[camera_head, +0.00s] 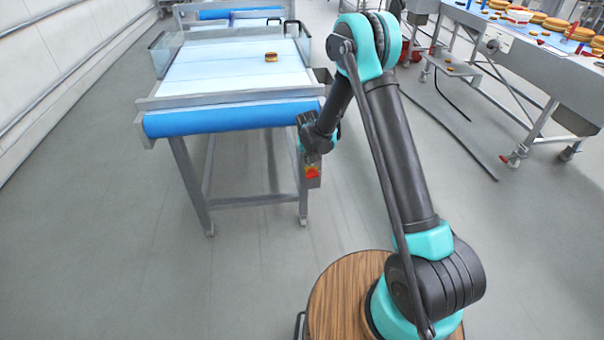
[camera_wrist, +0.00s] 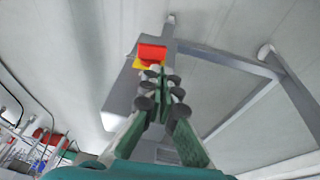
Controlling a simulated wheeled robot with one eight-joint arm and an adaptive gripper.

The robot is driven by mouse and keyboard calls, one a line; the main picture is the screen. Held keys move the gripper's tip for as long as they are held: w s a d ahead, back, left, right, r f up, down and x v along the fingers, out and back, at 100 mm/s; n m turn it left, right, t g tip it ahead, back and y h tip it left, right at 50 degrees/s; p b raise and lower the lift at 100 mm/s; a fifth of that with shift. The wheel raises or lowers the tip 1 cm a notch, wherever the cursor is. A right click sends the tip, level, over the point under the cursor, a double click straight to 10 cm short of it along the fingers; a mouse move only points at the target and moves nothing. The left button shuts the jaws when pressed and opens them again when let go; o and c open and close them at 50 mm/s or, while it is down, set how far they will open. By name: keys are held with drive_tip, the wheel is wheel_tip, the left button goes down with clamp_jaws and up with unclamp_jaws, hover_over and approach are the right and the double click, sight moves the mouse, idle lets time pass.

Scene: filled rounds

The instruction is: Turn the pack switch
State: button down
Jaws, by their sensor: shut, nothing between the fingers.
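The pack switch is a red handle (camera_wrist: 152,52) on a yellow plate (camera_wrist: 143,64), fixed to a grey box on the table frame. In the head view the red switch (camera_head: 312,172) shows at the near right corner of the conveyor table, just below my wrist. My gripper (camera_wrist: 158,74) is shut and empty. In the wrist view its fingertips lie right at the lower edge of the red handle and overlap the yellow plate. I cannot tell whether they touch it. In the head view the fingertips cannot be made out.
The conveyor table (camera_head: 225,70) has a blue front roller (camera_head: 230,118) and carries one burger-like item (camera_head: 271,57). Its grey legs stand beside the switch. Another line (camera_head: 545,75) with several filled rounds stands at the right. The floor between them is mostly clear, with a dark cable.

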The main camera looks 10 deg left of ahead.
sight(309, 176)
drive_tip(key=x, duration=1)
drive_tip(key=shift+w+a+f, duration=0.1)
drive_tip(key=shift+w+a, duration=0.05)
drive_tip(key=shift+w, duration=0.05)
